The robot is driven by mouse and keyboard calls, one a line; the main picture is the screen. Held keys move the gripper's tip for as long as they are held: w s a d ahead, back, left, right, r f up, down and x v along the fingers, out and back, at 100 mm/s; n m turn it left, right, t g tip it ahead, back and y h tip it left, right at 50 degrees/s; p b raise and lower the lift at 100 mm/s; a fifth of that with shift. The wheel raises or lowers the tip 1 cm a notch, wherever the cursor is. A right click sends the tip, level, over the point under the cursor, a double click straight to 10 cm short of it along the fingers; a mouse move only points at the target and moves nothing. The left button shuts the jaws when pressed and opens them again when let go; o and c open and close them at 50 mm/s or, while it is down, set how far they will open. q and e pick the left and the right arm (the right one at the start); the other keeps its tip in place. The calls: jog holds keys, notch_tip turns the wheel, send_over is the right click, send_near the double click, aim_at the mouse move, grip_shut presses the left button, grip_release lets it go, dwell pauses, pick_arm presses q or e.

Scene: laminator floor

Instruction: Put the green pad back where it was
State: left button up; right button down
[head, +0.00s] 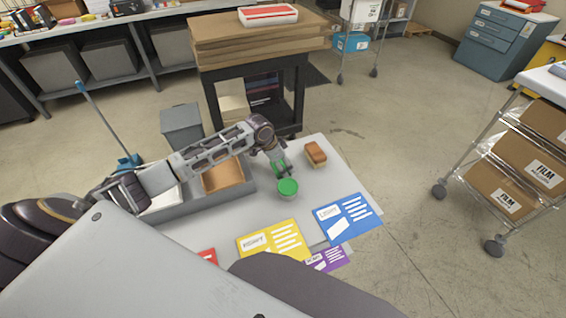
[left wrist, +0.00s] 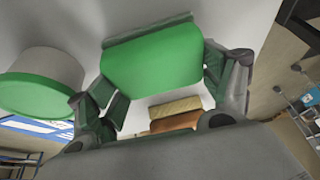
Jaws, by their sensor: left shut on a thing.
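The green pad (left wrist: 152,56) is held between the fingers of my left gripper (left wrist: 160,80), which is shut on it. In the head view the same gripper (head: 280,168) is over the far part of the grey table, and only a little green of the pad shows between its fingers. I cannot tell whether the pad touches the table. A round tub with a green top (head: 288,187) stands just in front of the gripper; it also shows at the left of the left wrist view (left wrist: 42,85). My right gripper is not in view.
A brown block with a pale base (head: 316,153) stands just right of the gripper. A grey tray with compartments (head: 250,187) lies left, under my left arm. Yellow (head: 272,241), blue (head: 345,217) and purple (head: 327,258) cards lie nearer. Bare tabletop shows between them.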

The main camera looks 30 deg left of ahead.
pick_arm(q)
jog(key=o, duration=1.1)
jog(key=v, duration=1.2)
jog(key=shift+r, duration=0.1)
jog(key=shift+a, duration=0.1)
